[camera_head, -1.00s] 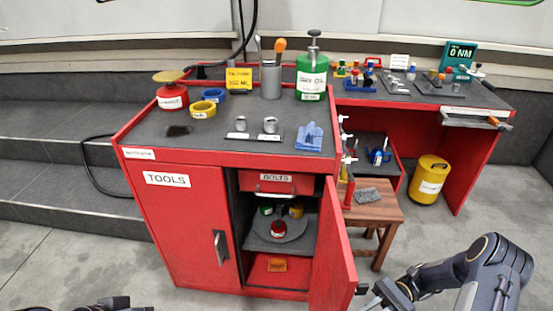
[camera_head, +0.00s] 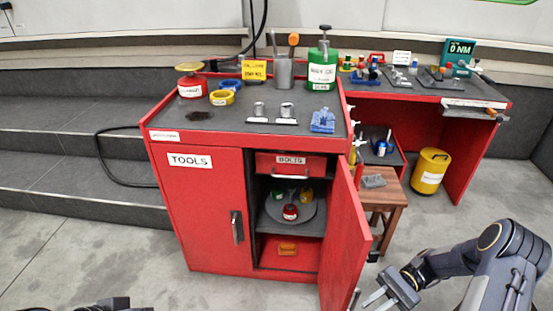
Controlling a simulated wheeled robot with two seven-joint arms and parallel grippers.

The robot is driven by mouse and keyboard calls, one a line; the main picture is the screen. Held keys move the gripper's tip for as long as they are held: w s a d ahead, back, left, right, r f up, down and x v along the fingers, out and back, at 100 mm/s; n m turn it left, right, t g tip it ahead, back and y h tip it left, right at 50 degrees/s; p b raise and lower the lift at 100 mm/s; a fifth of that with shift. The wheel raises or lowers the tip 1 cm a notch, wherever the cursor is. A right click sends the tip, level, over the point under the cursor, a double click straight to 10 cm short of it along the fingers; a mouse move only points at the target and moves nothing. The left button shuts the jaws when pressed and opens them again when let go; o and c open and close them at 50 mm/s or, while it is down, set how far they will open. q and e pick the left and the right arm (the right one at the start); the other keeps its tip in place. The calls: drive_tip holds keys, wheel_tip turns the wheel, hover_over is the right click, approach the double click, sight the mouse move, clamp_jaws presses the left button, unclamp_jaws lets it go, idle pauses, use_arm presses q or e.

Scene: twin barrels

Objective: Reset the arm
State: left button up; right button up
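My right arm comes in at the lower right, and its gripper (camera_head: 376,300) is low beside the open cabinet door (camera_head: 345,240). Its two fingers are apart with nothing between them. A gap to the door cannot be judged surely. My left arm shows only as dark parts (camera_head: 115,303) at the bottom left edge; its fingers cannot be made out. The red tool cabinet (camera_head: 205,215) stands in the middle, its right door swung open toward me and its left door shut.
Inside the cabinet are a turntable (camera_head: 272,212) with small jars and an orange item (camera_head: 288,247). Jars, tape rolls and a green canister (camera_head: 322,72) stand on top. A wooden stool (camera_head: 385,197), a yellow barrel (camera_head: 431,172) and a second bench are at right. Floor at left is clear.

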drive_tip(key=s+a+r+n+t+h+b, duration=0.1)
drive_tip(key=s+r+n+t+h+b, duration=0.25)
drive_tip(key=r, duration=0.35)
drive_tip(key=s+a+r+n+t+h+b, duration=0.1)
drive_tip(key=s+r+n+t+h+b, duration=0.25)
drive_tip(key=r+h, duration=0.2)
drive_tip(key=s+a+n+t+h+b, duration=0.2)
drive_tip(key=s+n+t, duration=0.1)
drive_tip(key=s+t, duration=0.3)
wheel_tip(320, 180, up, 32)
drive_tip(key=p, duration=3.1)
drive_tip(key=shift+f+p, duration=0.25)
drive_tip(key=shift+p, duration=0.15)
drive_tip(key=shift+s, duration=0.1)
